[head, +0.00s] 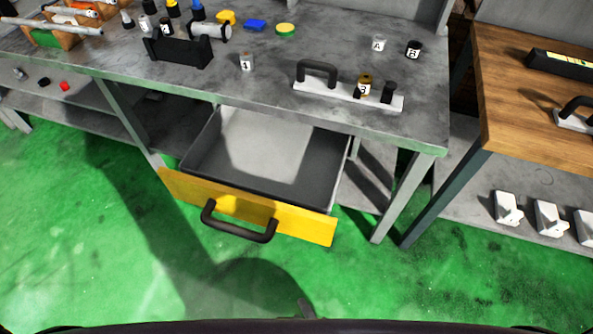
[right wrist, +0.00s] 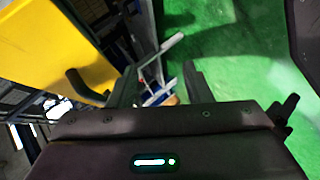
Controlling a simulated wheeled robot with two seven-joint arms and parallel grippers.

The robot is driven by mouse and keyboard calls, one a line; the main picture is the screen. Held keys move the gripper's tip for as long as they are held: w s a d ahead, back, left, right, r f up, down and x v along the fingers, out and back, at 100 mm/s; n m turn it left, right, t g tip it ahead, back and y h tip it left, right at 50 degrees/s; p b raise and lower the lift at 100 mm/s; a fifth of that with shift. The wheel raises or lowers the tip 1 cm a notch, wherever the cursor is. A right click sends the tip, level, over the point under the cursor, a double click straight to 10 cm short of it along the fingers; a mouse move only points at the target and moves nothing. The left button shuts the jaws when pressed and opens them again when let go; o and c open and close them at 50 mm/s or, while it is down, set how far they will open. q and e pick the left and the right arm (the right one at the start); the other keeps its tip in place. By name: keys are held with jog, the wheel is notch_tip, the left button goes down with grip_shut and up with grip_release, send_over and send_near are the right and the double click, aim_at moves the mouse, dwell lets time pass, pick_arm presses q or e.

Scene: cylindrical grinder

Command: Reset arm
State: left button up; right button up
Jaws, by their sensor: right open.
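My right gripper (right wrist: 160,84) shows in the right wrist view with its two dark fingers apart and nothing between them. Green floor and blurred equipment lie beyond the fingers. A yellow panel (right wrist: 50,38) with a black handle (right wrist: 84,88) is to the left of the fingers, apart from them. In the head view, a drawer (head: 262,150) under the grey bench is pulled open and looks empty. Its yellow front (head: 305,226) carries a black handle (head: 238,222). No whole gripper shows in the head view; only a small dark tip shows near the bottom edge. My left gripper is not in view.
The grey bench (head: 300,45) holds a black holder (head: 180,50), small labelled bottles, coloured lids and a white plate with a black handle (head: 318,72). A wooden table (head: 520,80) stands right, with white parts (head: 507,208) on its lower shelf. Green floor (head: 90,210) in front is clear.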

jog(key=s+d+f+m+g+h, duration=0.35)
jog(key=d+f+m+g, duration=0.35)
jog(key=d+f, duration=0.8)
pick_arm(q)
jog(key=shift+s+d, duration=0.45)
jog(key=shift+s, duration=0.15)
pick_arm(e)
jog(key=s+d+f+m+g+h, duration=0.2)
jog(key=s+d+f+m, duration=0.4)
jog(key=m, duration=0.3)
jog(key=shift+s+d+f+g, duration=0.25)
jog(key=shift+s+g, duration=0.55)
jog(key=shift+s, duration=0.1)
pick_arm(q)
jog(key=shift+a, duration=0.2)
